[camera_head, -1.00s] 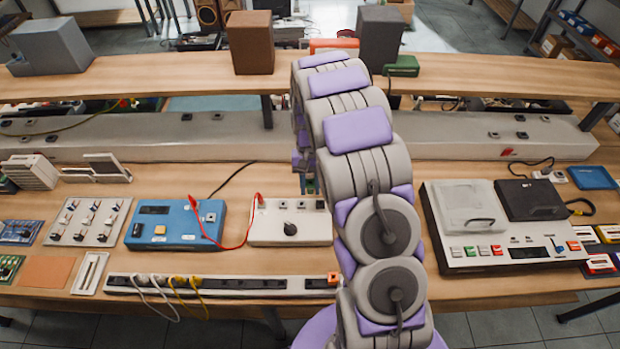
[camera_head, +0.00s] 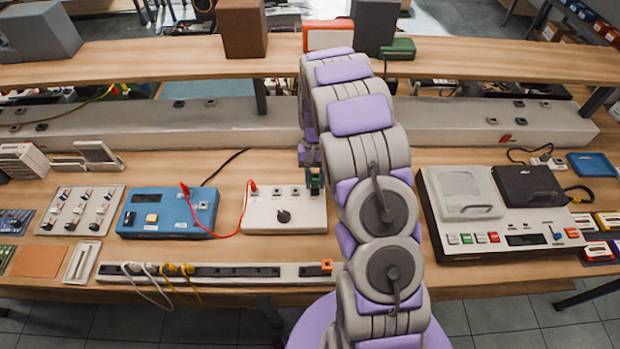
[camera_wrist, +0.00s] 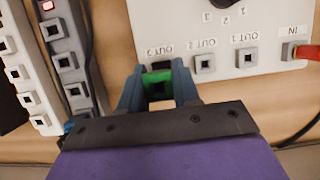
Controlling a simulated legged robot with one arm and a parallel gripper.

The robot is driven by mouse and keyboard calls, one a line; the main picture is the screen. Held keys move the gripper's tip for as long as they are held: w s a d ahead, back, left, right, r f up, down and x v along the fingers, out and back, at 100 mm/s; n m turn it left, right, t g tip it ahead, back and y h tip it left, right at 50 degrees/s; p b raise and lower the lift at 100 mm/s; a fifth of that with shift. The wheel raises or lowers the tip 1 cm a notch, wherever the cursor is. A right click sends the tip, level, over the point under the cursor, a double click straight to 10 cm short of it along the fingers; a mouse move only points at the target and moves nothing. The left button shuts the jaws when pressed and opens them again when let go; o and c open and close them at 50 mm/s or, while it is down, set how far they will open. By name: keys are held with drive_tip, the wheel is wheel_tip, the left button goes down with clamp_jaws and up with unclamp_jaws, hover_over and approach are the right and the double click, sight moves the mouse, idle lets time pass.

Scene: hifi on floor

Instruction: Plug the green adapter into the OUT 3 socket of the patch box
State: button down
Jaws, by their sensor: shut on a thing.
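The white patch box (camera_head: 262,215) lies on the bench, left of my arm; it also fills the top of the wrist view (camera_wrist: 215,22). There its labels read upside down: OUT 3, OUT 2, OUT 1 and IN, from left to right. My gripper (camera_wrist: 158,88) is shut on the green adapter (camera_wrist: 157,77), which is in front of the OUT 3 place, under its label. The adapter hides most of that socket, so I cannot tell whether it is inserted. The OUT 2 socket (camera_wrist: 205,64) and OUT 1 socket (camera_wrist: 247,58) are empty.
A red plug (camera_wrist: 300,51) is in the IN socket; its red cable (camera_head: 243,215) runs to the blue unit (camera_head: 168,213). A power strip (camera_head: 220,272) lies in front. A grey recorder (camera_head: 500,215) stands on the right. The raised shelf (camera_head: 180,62) spans behind.

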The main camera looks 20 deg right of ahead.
drive_tip(key=shift+d+f, duration=0.1)
drive_tip(key=shift+d, duration=0.65)
drive_tip(key=shift+a, duration=1.35)
drive_tip(key=shift+d, duration=1.35)
drive_tip(key=shift+a, duration=1.05)
drive_tip(key=shift+d+f, duration=0.15)
drive_tip(key=shift+d, duration=0.75)
drive_tip(key=shift+a+f, duration=0.2)
drive_tip(key=shift+a, duration=0.55)
drive_tip(key=shift+s+d+f+p, duration=0.1)
drive_tip(key=shift+d+p, duration=0.2)
drive_tip(key=shift+d, duration=0.2)
drive_tip(key=shift+a, duration=0.2)
drive_tip(key=shift+f+p, duration=0.15)
drive_tip(key=shift+p, duration=0.15)
